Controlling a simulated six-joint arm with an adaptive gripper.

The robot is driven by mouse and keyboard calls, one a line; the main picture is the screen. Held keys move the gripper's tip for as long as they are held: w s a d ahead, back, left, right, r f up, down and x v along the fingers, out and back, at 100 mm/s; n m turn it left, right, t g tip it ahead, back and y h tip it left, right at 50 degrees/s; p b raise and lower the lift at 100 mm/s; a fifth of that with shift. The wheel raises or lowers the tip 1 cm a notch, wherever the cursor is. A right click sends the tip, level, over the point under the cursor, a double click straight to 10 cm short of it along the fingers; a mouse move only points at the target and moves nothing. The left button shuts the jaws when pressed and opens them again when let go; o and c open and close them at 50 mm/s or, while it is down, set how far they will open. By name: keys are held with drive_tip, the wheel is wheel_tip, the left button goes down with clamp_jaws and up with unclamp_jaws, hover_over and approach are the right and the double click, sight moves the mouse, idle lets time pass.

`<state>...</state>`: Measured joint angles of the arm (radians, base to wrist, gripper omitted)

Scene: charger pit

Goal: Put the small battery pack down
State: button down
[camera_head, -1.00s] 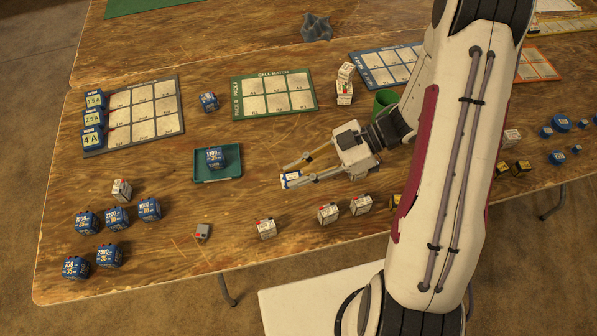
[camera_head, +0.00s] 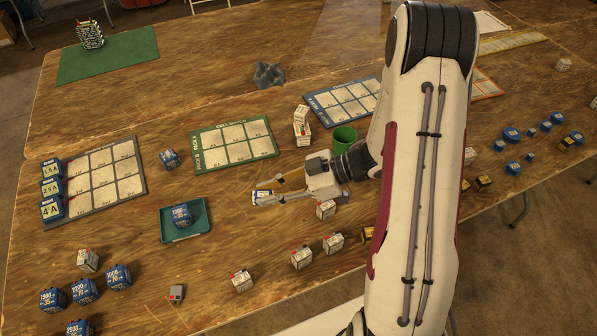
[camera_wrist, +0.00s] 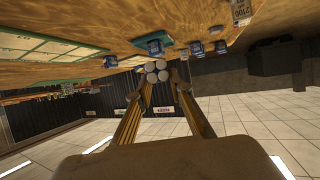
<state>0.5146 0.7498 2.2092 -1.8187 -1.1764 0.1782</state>
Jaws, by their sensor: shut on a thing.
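My gripper (camera_head: 264,197) is shut on a small battery pack (camera_head: 261,198), which shows white and blue with a yellowish part in the head view. In the wrist view the pack (camera_wrist: 156,71) shows as a cluster of several round grey cell ends between the fingertips. The gripper holds it over the wooden table, right of the green tray (camera_head: 205,231) and below the green-edged cell mat (camera_head: 232,143). It looks raised above the table, but its exact height is hard to tell. A blue pack (camera_head: 181,215) sits in the tray.
Several white packs (camera_head: 301,257) stand along the near side. Blue packs (camera_head: 84,291) stand at the lower left. A grey grid mat (camera_head: 95,180) lies at left. Bare table lies between tray and gripper.

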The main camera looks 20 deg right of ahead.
drive_tip(key=w+d+m+t+h, duration=0.7)
drive_tip(key=w+d+m, duration=0.2)
drive_tip(key=w+d, duration=0.3)
drive_tip(key=shift+d+f+m, duration=0.2)
drive_tip(key=shift+d+m, duration=0.1)
drive_tip(key=shift+d, duration=0.7)
drive_tip(key=shift+f, duration=2.9)
drive_tip(key=shift+f, duration=0.1)
drive_tip(key=shift+f, duration=2)
drive_tip(key=shift+f, duration=0.15)
